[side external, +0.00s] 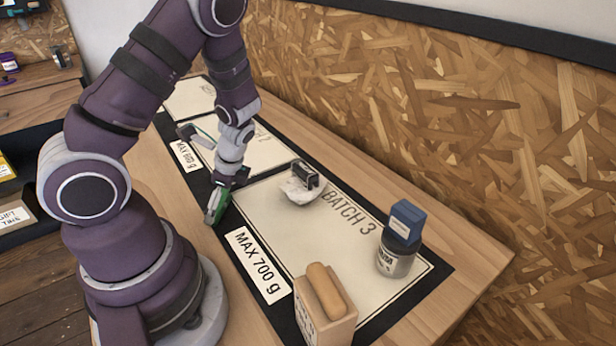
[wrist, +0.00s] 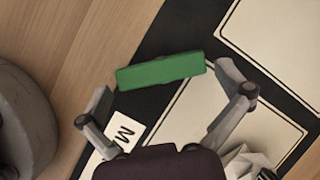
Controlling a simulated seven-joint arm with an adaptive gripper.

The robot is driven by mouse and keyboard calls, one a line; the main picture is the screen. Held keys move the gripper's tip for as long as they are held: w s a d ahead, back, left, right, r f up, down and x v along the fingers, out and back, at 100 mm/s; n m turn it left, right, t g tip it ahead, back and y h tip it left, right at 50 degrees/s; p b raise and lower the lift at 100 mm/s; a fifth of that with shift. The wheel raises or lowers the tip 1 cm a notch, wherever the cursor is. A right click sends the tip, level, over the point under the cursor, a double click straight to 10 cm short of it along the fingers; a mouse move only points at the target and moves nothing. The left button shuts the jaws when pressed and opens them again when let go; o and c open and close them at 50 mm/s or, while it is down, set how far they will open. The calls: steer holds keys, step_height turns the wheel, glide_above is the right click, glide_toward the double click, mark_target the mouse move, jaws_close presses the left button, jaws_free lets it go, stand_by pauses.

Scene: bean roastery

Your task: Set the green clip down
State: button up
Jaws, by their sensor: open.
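The green clip (side external: 212,210) is at the front edge of the black mat, by the near left corner of the BATCH 3 panel. In the wrist view the green clip (wrist: 160,71) shows as a long green bar lying between my spread fingers. My gripper (wrist: 164,81) is open around it, with a finger near each end. In the side view my gripper (side external: 221,184) points down right at the clip. The clip looks low over or on the mat; I cannot tell whether it touches a finger.
The BATCH 3 panel (side external: 285,235) holds a crumpled white item (side external: 299,192) with a black object (side external: 305,174) on it. A jar (side external: 396,257) with a blue block (side external: 405,221) on top stands at right. A box (side external: 322,322) with a tan roll (side external: 326,290) stands in front. The panel's middle is clear.

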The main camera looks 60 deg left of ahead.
steer(key=w+d+r+n+t+h, duration=0.1)
steer(key=d+r+n+t+h, duration=0.1)
steer(key=d+r, duration=0.5)
steer(key=d+r+n+t+h, duration=0.2)
steer(key=d+r+n+t, duration=0.3)
steer(key=d+r, duration=0.3)
step_height(320, 180, up, 5)
steer(key=shift+w+d+f+n+t, duration=0.2)
steer(key=shift+w+n+t, duration=0.15)
steer(key=shift+n, duration=0.45)
